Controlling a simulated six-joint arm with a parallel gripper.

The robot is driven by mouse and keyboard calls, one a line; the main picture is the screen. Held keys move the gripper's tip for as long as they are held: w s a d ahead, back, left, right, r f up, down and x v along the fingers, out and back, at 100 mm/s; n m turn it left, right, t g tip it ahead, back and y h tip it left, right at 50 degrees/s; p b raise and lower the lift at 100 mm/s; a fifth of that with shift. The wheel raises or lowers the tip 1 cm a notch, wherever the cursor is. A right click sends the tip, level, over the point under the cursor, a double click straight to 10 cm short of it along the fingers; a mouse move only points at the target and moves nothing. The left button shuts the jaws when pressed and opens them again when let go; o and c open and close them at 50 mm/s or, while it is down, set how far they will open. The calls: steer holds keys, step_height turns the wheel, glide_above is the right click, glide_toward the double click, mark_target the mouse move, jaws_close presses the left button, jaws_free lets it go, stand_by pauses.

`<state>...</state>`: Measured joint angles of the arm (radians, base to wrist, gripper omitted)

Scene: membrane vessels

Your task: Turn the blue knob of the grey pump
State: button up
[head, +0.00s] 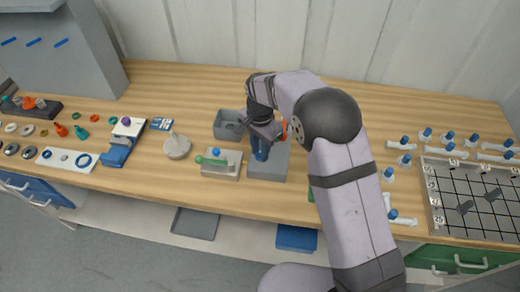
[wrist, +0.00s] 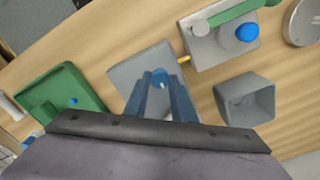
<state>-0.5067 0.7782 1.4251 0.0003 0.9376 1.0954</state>
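The grey pump (wrist: 125,74) is a flat grey box on the wooden table, also seen under my gripper in the head view (head: 268,174). A yellow spout (wrist: 184,60) shows at its side. Its blue knob (wrist: 160,76) shows between my fingertips in the wrist view. My gripper (wrist: 161,84) points down over the pump with one blue finger on each side of the knob; it also shows in the head view (head: 260,153). I cannot tell whether the fingers touch the knob. In the head view the fingers hide the knob.
Beside the pump stand a grey device with a green lever (head: 222,163) and blue knob, and an open grey bin (head: 229,124). A green box (wrist: 68,85) is on the other side. White fittings with blue caps (head: 425,134) lie to the right.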

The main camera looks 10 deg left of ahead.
steer(key=shift+n, duration=0.4)
steer(key=n, duration=0.3)
steer(key=shift+n, duration=0.3)
steer(key=n, duration=0.4)
steer(key=shift+a, duration=0.1)
steer(key=n, duration=0.5)
steer(key=shift+r, duration=0.1)
steer(key=shift+n, duration=2.3)
steer(key=o, duration=1.1)
steer(key=shift+c, duration=0.2)
